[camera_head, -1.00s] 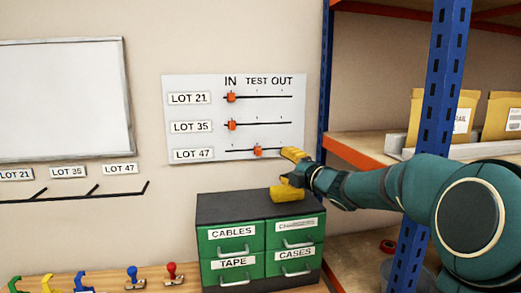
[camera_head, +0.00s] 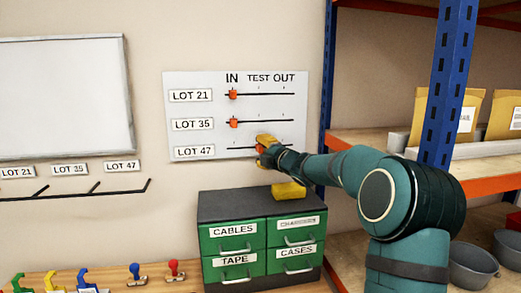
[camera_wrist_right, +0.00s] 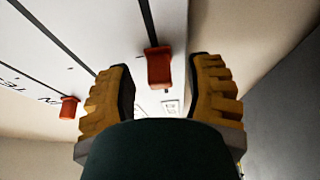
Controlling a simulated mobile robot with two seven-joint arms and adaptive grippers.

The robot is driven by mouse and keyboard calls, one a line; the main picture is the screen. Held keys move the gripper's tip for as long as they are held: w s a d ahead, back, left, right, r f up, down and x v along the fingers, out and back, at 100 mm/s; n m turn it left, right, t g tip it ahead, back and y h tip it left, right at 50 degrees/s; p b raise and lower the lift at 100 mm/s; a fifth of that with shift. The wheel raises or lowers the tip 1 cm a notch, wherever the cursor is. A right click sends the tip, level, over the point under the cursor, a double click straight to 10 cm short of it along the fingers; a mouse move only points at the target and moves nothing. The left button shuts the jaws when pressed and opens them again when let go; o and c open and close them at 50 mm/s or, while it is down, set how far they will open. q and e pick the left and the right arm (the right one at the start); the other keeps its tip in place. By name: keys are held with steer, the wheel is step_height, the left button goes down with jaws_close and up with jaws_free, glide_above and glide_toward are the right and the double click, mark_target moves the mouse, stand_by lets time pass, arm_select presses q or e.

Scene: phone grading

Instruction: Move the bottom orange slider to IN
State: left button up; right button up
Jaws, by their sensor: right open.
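The white board (camera_head: 180,112) on the wall carries three slider tracks under the labels IN, TEST and OUT. The bottom orange slider (camera_head: 260,149) on the LOT 47 track stands near TEST, partly hidden by my right gripper (camera_head: 264,147). The top slider (camera_head: 233,94) and the middle slider (camera_head: 234,122) stand under IN. In the right wrist view, my right gripper (camera_wrist_right: 162,90) is open, with an orange slider (camera_wrist_right: 158,68) between its yellow fingers and gaps on both sides. Another slider (camera_wrist_right: 68,108) lies beyond the left finger. My left gripper is not in view.
A green drawer cabinet (camera_head: 210,209) stands below the board, with a yellow block (camera_head: 289,190) on top. A blue shelf post (camera_head: 446,80) and shelves are at the right. A whiteboard (camera_head: 60,95) and hook rail (camera_head: 75,193) are at the left.

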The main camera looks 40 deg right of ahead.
steer(key=shift+w, duration=0.6)
jaws_close()
steer(key=shift+s, duration=0.1)
